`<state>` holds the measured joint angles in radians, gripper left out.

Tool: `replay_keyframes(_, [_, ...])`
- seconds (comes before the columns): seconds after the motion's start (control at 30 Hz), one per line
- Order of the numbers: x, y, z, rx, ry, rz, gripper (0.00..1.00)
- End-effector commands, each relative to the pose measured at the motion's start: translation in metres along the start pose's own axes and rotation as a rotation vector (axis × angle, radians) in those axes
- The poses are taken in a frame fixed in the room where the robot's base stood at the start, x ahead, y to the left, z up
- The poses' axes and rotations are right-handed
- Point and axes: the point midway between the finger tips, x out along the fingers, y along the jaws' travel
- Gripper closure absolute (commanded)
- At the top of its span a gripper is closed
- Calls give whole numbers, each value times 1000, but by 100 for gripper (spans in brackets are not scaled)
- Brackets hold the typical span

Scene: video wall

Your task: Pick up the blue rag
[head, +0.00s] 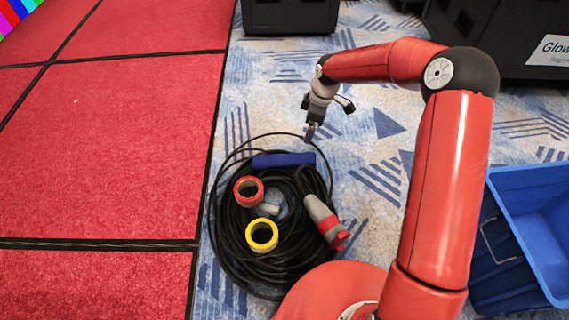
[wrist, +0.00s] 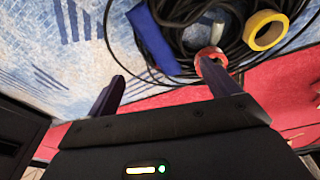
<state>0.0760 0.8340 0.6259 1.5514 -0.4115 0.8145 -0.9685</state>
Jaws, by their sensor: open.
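The blue rag (head: 283,159) looks like a narrow rolled strip. It lies across the far part of a coil of black cable on the carpet. It also shows near the top middle of the wrist view (wrist: 151,36). My gripper (head: 311,133) is open and empty, pointing down just beyond the rag's right end in the head view. In the wrist view its two fingers (wrist: 162,72) are spread apart, with the rag ahead of them and not between them. I cannot tell the exact height of the fingertips above the floor.
The black cable coil (head: 230,243) holds a red tape roll (head: 239,196), a yellow tape roll (head: 251,242), a small pale cylinder (head: 268,209) and a grey-red plug (head: 325,220). A blue bin (head: 548,215) stands right. Red platform panels (head: 110,150) lie left; black cases (head: 290,15) stand behind.

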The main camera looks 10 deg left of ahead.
Motion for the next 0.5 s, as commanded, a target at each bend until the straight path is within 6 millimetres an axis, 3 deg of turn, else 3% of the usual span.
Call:
replay_keyframes(0.03, [38,4,-6,-37,39,-30,13])
replay_keyframes(0.2, [115,14,-22,-150,145,-75,13])
replay_keyframes(0.3, [144,16,-26,-186,187,-87,13])
replay_keyframes(0.5, [172,17,-31,-215,223,-93,13])
